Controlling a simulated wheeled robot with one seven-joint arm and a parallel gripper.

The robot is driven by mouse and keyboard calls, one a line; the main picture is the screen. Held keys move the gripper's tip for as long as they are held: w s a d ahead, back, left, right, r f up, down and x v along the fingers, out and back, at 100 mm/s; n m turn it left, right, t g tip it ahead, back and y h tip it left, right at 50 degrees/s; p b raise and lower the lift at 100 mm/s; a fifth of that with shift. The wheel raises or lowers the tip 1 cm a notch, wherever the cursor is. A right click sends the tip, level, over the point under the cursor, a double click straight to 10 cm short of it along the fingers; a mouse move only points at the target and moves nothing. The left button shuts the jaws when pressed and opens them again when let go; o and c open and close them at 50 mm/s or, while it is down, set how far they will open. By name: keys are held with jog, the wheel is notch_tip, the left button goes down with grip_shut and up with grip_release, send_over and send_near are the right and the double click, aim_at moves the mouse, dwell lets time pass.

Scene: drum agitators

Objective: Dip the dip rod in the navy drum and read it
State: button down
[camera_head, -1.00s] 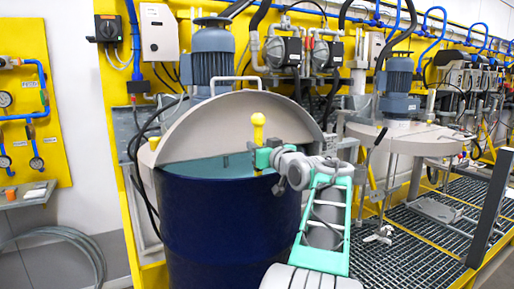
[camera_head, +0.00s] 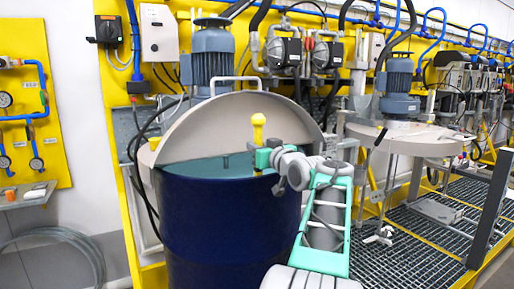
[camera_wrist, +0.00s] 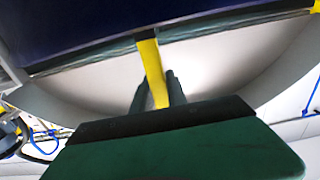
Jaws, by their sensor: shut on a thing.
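The navy drum (camera_head: 225,235) stands upright in front of me, with its half-round grey lid (camera_head: 240,125) raised at the back and its teal inside showing. My gripper (camera_head: 264,158) is at the drum's right front rim, shut on the yellow dip rod (camera_head: 258,130). The rod is upright, with its round knob above the fingers. In the wrist view the yellow rod (camera_wrist: 153,65) runs between the two dark fingers, and the drum's navy wall (camera_wrist: 70,30) shows along the top.
A grey-blue agitator motor (camera_head: 212,55) stands behind the lid. Pumps and hoses line the yellow back wall. Metal grating (camera_head: 400,250) covers the floor at right.

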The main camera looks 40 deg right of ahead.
jog(key=shift+r, duration=0.15)
jog(key=shift+r+p, duration=0.6)
jog(key=shift+r, duration=0.3)
notch_tip(320, 180, up, 33)
jog(key=p, duration=2.5)
